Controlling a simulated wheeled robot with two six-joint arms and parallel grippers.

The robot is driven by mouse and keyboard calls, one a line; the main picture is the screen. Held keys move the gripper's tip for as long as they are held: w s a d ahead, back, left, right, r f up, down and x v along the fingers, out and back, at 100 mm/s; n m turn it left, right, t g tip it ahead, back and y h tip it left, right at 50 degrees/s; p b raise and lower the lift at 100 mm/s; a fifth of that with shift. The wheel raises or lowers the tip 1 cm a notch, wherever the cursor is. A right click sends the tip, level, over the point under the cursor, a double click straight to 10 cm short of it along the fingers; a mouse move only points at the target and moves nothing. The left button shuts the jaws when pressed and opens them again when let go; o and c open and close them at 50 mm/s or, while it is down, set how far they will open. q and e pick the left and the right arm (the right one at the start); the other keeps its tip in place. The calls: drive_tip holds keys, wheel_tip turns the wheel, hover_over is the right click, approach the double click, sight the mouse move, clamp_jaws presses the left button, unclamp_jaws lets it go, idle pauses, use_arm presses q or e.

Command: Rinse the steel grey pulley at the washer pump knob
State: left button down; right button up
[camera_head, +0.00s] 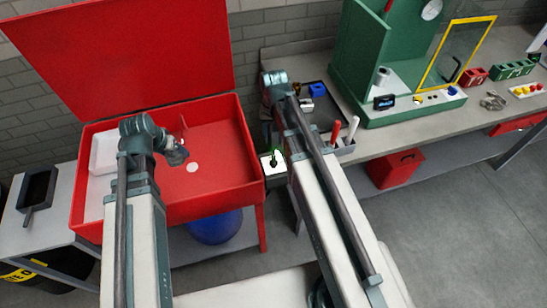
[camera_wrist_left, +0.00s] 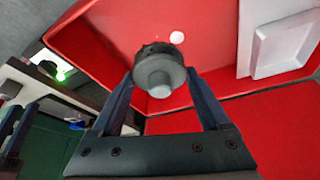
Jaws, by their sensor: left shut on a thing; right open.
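The steel grey pulley (camera_wrist_left: 158,72) is held between the fingers of my left gripper (camera_head: 178,152), over the red washer basin (camera_head: 222,138). The left wrist view shows its round grey hub and darker rim clear of the basin floor. A small white box (camera_head: 274,168) with a dark knob and a green light stands just right of the basin; I take the knob to be the washer pump knob. My right gripper (camera_head: 274,82) is open beyond the box, beside the bench. Its fingers are mostly hidden in the head view.
The basin's red lid (camera_head: 125,50) stands open behind. A white tray (camera_head: 103,152) sits in its left side. At right, a bench carries a green machine (camera_head: 355,60), a dark tray (camera_head: 314,100) and small parts. A red toolbox (camera_head: 396,168) sits below.

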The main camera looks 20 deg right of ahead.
sight(274, 159)
wheel_tip(274, 159, down, 12)
drive_tip(key=b, duration=1.1)
drive_tip(key=shift+r, duration=0.25)
clamp_jaws()
